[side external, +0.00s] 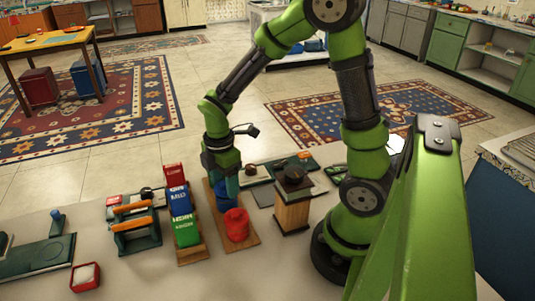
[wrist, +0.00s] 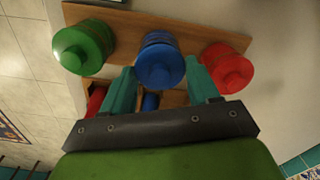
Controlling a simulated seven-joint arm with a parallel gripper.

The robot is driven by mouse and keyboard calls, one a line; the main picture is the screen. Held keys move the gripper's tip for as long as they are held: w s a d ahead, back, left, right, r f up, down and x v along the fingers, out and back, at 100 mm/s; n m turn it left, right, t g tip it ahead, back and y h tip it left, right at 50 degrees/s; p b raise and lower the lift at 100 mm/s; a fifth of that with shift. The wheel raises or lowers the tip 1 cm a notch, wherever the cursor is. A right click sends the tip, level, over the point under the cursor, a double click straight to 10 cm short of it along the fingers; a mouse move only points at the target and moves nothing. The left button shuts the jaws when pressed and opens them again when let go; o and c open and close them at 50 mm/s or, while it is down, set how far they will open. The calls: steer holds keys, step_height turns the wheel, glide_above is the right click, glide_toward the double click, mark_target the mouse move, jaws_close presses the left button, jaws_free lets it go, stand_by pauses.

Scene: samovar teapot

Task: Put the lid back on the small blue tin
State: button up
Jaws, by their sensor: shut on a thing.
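The small blue tin (side external: 224,203) stands on a wooden board below my gripper in the side view, partly hidden by the gripper. My gripper (wrist: 161,68) has its teal fingers on either side of the round blue lid (wrist: 159,70) and is shut on it. The lid has a raised knob, and ridged blue sides show behind it in the wrist view. The lid is at the top of the blue tin, but I cannot tell whether it touches or sits fully down.
A red tin (side external: 236,225) stands in front of the blue one. A green tin (wrist: 84,48) shares the board in the wrist view. Red, blue and green boxes (side external: 180,202) stand just left. A wooden grinder (side external: 292,205) stands to the right.

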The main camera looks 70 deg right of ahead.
steer(key=o, duration=1.3)
steer(key=shift+r, duration=3.5)
steer(key=shift+c, duration=0.6)
jaws_close()
steer(key=shift+f, duration=0.35)
